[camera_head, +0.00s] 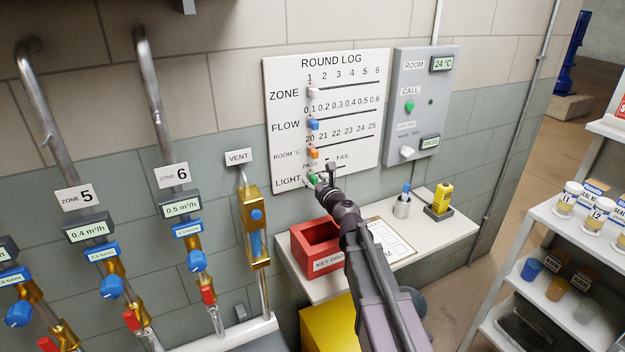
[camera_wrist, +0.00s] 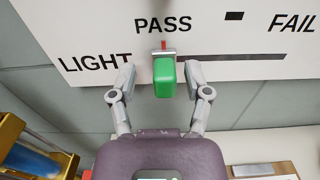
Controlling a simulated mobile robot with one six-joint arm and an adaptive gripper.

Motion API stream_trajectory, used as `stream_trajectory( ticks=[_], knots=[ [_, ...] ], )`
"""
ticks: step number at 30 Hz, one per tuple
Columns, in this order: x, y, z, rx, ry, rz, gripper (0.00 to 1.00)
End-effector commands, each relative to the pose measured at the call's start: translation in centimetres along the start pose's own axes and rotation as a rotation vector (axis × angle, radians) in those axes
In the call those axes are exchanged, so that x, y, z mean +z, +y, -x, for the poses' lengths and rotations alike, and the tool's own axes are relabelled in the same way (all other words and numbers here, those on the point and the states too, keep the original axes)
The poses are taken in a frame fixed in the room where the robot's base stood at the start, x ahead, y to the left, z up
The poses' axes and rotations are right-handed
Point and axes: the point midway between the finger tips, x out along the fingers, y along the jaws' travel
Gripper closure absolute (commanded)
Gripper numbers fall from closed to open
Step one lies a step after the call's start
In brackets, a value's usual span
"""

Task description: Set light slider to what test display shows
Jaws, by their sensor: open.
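The light slider's green knob (camera_wrist: 164,78) is under PASS, at the left end of its dark slot, in the wrist view. A red pointer sits on top of it. My gripper (camera_wrist: 161,84) is open, with one finger on each side of the knob and a gap on both sides. In the head view the green knob (camera_head: 313,179) is partly hidden by my gripper (camera_head: 325,180). The small test display (camera_head: 430,142) on the grey panel (camera_head: 421,85) seems to read PASS, though the text is small.
The white ROUND LOG board (camera_head: 285,100) has white, blue and orange knobs above the light row. Pipes stand left.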

Motion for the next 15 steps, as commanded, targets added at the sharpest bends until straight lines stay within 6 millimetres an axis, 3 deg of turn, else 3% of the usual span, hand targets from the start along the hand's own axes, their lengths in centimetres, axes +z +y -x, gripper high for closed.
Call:
stream_trajectory(
  ticks=[15],
  knots=[
    [0.0,0.1,7.3,0.001,0.0,-0.001,0.37]
  ],
)
